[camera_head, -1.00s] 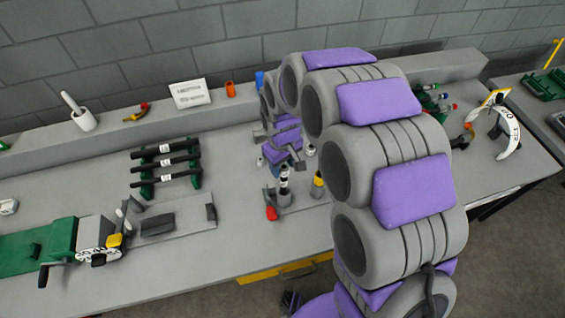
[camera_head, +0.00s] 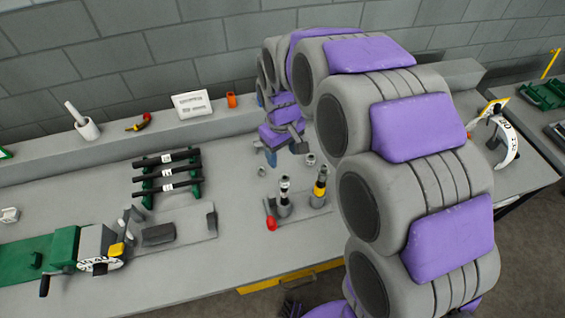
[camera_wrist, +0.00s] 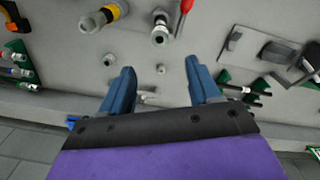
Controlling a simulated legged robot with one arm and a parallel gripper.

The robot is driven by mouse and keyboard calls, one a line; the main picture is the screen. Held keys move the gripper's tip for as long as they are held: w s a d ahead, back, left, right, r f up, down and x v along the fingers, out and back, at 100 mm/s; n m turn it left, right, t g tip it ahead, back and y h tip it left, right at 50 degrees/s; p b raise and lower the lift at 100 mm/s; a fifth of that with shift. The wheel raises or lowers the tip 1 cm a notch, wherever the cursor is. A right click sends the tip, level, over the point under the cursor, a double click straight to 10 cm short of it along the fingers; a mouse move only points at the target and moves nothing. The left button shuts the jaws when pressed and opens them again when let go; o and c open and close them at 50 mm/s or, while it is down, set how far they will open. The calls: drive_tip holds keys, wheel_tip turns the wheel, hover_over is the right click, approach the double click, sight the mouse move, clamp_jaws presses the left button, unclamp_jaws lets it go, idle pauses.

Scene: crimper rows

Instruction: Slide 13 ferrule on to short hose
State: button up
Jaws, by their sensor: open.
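Two short hoses stand upright in grey holders: one with a white band (camera_head: 284,188) and one with a yellow band (camera_head: 320,184). In the wrist view they show at the top as the white-banded hose (camera_wrist: 160,33) and the yellow-banded hose (camera_wrist: 101,18). Small metal ferrules lie on the bench behind them, one ferrule (camera_head: 310,159) at right and another (camera_head: 261,171) at left. The wrist view shows a ferrule (camera_wrist: 108,60) and a smaller ring (camera_wrist: 160,69). My gripper (camera_wrist: 160,72) is open and empty above the bench. Size markings are unreadable.
Black hoses rest on a green rack (camera_head: 195,188) at left, behind a green crimping machine (camera_head: 65,247). A back ledge carries a sign (camera_head: 192,104) and an orange cup (camera_head: 231,99). Bare bench lies between.

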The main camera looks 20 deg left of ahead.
wheel_tip(320, 180, up, 6)
drive_tip(key=shift+r, duration=0.25)
idle(0.5)
drive_tip(key=s+d+r+m+g+b, duration=0.1)
drive_tip(key=s+d+m, duration=0.2)
drive_tip(key=s+d, duration=0.5)
drive_tip(key=s+d+m, duration=0.3)
drive_tip(key=s+d, duration=0.1)
drive_tip(key=d, duration=0.8)
drive_tip(key=s+d+f+m, duration=0.1)
drive_tip(key=s+d+m, duration=0.1)
drive_tip(key=s, duration=0.5)
drive_tip(key=s+d+f+m+g+b, duration=0.1)
drive_tip(key=s+d+f+m, duration=0.1)
drive_tip(key=s+d, duration=0.3)
drive_tip(key=s, duration=0.3)
drive_tip(key=shift+f+m, duration=0.25)
drive_tip(key=shift+m, duration=0.05)
drive_tip(key=shift+w+d, duration=0.1)
drive_tip(key=shift+d, duration=0.05)
